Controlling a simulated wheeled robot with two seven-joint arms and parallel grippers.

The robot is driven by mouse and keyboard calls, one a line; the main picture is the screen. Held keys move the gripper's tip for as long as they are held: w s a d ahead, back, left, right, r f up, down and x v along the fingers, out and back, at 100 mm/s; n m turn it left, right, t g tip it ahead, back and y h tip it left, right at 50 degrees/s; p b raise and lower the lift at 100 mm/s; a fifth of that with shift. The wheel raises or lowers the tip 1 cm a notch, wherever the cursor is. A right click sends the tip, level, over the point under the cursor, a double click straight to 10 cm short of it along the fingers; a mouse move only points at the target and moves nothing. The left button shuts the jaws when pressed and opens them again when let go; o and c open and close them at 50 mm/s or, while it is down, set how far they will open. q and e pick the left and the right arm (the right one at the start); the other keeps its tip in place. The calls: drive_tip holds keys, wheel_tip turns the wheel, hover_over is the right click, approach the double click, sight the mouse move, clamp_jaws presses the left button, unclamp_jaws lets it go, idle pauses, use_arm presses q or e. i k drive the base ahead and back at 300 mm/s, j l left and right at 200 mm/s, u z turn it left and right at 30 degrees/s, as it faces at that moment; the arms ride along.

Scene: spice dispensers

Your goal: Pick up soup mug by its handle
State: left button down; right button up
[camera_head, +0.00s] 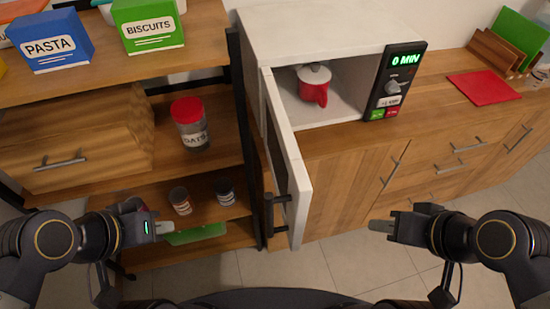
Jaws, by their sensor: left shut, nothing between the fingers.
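The soup mug, a red mug (314,91) with a grey lid, stands upright inside the open white microwave (310,25). A red part sticks out at its front, likely the handle, but it is too small to be sure. My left gripper (164,227) is shut and empty, low in front of the shelves on the left and well away from the mug. My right gripper (382,226) is in front of the wooden cabinets, below and to the right of the microwave. It is seen side-on, so its opening cannot be told. Neither gripper touches the mug.
The microwave door (287,165) stands open, jutting forward left of the opening. The control panel (394,82) is on the right, reading "0 MIN". Shelves at left hold an oats jar (190,125), small spice jars (180,200), and pasta (52,42) and biscuits (148,27) boxes. A red board (484,88) lies on the counter.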

sight(308, 93)
drive_tip(key=l+u, duration=0.85)
drive_tip(key=l, duration=0.2)
drive_tip(key=l+u, duration=0.45)
drive_tip(key=k+l+u, duration=0.2)
drive_tip(key=l+u, duration=0.2)
drive_tip(key=k+l+u, duration=0.25)
drive_tip(key=l+u, duration=0.2)
drive_tip(key=l, duration=0.1)
